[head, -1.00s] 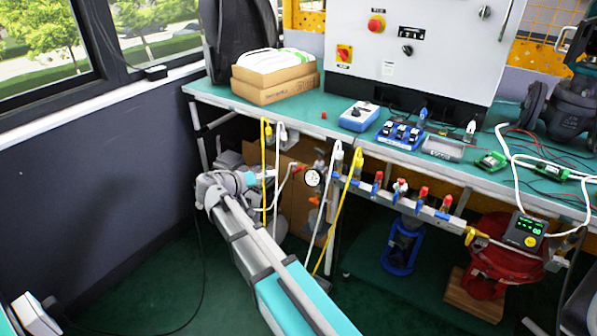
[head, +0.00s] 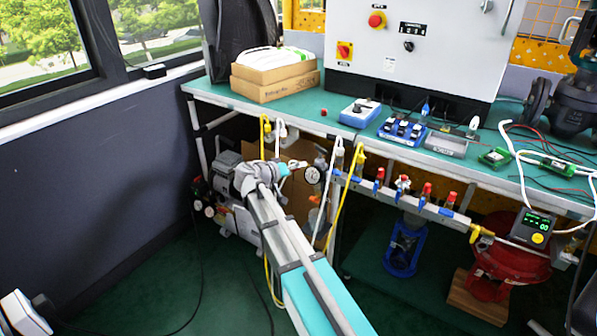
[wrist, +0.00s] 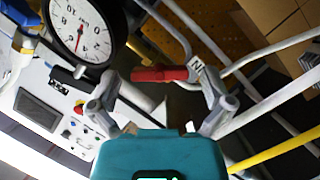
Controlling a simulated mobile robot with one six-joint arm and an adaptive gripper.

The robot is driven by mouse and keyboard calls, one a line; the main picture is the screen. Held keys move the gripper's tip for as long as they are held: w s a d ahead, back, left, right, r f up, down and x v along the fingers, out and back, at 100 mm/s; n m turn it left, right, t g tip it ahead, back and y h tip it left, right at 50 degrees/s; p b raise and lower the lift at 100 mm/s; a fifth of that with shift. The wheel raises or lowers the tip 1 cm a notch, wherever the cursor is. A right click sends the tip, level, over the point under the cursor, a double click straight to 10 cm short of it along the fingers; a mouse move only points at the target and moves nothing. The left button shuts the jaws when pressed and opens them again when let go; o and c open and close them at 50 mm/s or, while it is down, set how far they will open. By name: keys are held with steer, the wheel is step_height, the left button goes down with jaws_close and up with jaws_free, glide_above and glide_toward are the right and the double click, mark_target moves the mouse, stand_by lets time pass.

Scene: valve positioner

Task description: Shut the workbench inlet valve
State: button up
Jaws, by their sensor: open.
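A red valve handle (wrist: 160,74) lies across the middle of the wrist view, between the fingertips of my gripper (wrist: 153,80). The fingers are apart, one on each side of the handle. The right fingertip is very close to the handle's right end; I cannot tell whether it touches. The gauge also shows at the top left of the wrist view (wrist: 82,30). The valve's body is mostly hidden in both views.
A pipe manifold (head: 405,200) with several red-handled valves runs right along the green workbench (head: 300,104). Yellow (head: 344,205) and white hoses hang close to my gripper. A compressor-like unit (head: 236,218) stands behind my arm. Open floor lies at the lower left.

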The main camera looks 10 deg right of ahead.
steer(key=shift+w+d+f, duration=0.1)
steer(key=shift+w+d, duration=0.15)
steer(key=shift+d, duration=0.15)
steer(key=shift+c, duration=0.3)
steer(key=c, duration=1)
steer(key=shift+n+b, duration=0.3)
steer(key=n+h+b, duration=0.2)
steer(key=n, duration=0.1)
steer(key=shift+f+g, duration=0.2)
steer(key=shift+g, duration=0.1)
steer(key=n+b, duration=0.1)
steer(key=n, duration=0.1)
steer(key=n+h+b, duration=0.1)
steer(key=shift+r+n+h+b, duration=0.15)
steer(key=shift+n+h+b, duration=0.15)
steer(key=shift+n+b, duration=0.1)
